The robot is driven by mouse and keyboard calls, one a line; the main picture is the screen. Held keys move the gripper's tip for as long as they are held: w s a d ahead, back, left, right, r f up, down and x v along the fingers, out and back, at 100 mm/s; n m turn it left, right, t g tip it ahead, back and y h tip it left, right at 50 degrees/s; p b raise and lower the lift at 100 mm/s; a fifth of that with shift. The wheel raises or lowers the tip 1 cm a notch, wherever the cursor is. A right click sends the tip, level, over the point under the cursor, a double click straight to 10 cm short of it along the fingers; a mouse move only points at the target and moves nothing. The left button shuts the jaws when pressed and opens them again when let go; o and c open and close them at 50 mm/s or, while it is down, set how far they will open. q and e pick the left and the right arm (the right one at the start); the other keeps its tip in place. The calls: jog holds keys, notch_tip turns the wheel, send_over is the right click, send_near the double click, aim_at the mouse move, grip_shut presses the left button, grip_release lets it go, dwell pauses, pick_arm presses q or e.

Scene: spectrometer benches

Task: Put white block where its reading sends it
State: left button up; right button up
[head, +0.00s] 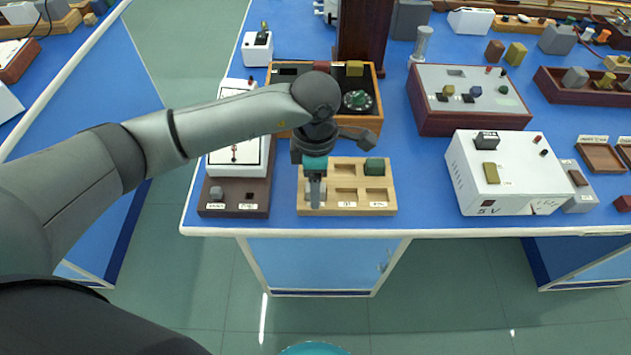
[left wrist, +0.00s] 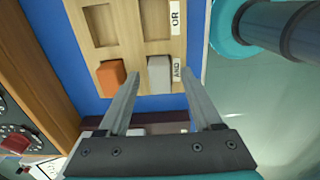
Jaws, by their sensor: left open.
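The white block (left wrist: 158,75) sits in a compartment of the wooden tray (left wrist: 132,72), beside the label AND, in the left wrist view. My left gripper (head: 315,198) is open above the tray's front left corner. In the left wrist view its two fingers (left wrist: 163,85) point at the white block, one to each side of it in the picture. I cannot tell if they touch it. In the head view the gripper hides the white block. A meter unit (head: 236,150) on a dark base stands left of the tray. My right gripper is not in view.
An orange block (left wrist: 110,77) sits in the neighbouring compartment. A green block (head: 374,166) sits in the tray's back right compartment. A wooden box with a dial (head: 357,100) stands behind the tray. A white 5 V box (head: 510,172) stands to the right, with clear blue bench (head: 420,185) between.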

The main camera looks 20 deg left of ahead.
pick_arm(q)
notch_tip(320, 180, up, 15)
jog(key=p, duration=0.2)
jog(key=shift+r, duration=0.15)
jog(key=shift+d, duration=0.1)
dwell(0.6)
